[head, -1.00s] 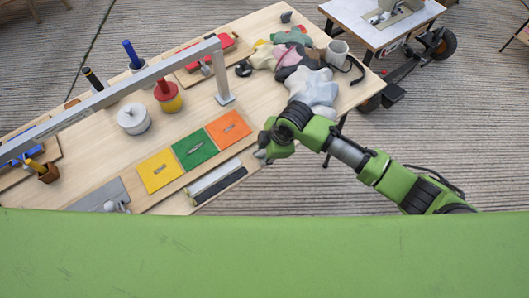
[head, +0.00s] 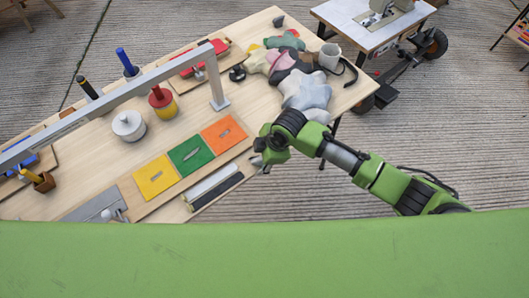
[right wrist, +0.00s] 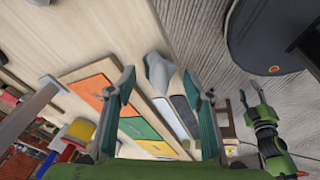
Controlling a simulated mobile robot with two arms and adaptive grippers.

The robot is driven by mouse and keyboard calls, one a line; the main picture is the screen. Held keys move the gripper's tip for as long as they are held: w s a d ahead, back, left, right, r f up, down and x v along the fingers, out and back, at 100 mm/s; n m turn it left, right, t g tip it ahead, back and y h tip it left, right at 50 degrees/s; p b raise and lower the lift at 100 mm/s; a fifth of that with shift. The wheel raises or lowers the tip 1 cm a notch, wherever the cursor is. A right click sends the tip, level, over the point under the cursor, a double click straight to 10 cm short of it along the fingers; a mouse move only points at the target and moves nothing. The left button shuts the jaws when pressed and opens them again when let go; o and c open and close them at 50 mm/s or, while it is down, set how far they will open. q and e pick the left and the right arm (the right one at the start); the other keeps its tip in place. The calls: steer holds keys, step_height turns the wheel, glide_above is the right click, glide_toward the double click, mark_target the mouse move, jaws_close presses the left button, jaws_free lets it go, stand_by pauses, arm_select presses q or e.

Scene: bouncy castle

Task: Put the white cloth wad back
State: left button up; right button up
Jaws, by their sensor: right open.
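My right gripper (head: 257,162) is over the near right edge of the table in the head view, beside the orange card. In the right wrist view its two fingers (right wrist: 164,88) are wide apart with nothing between them. A small grey-white wad (right wrist: 159,72) lies on the tabletop beyond the fingertips, near the table edge; in the head view the gripper seems to hide it. A larger pale cloth (head: 306,92) lies at the front of a cloth pile. My left gripper (right wrist: 254,97) shows only in the right wrist view, fingers apart and empty.
Orange (head: 224,133), green (head: 191,154) and yellow (head: 156,177) cards lie in a row, with pale and dark bars (head: 214,187) beside them. A grey rail (head: 110,98) spans the table (head: 185,110). A mug (head: 330,56) stands by the coloured cloths.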

steer(key=v, duration=1.1)
steer(key=shift+r, duration=0.25)
steer(key=shift+d, duration=0.15)
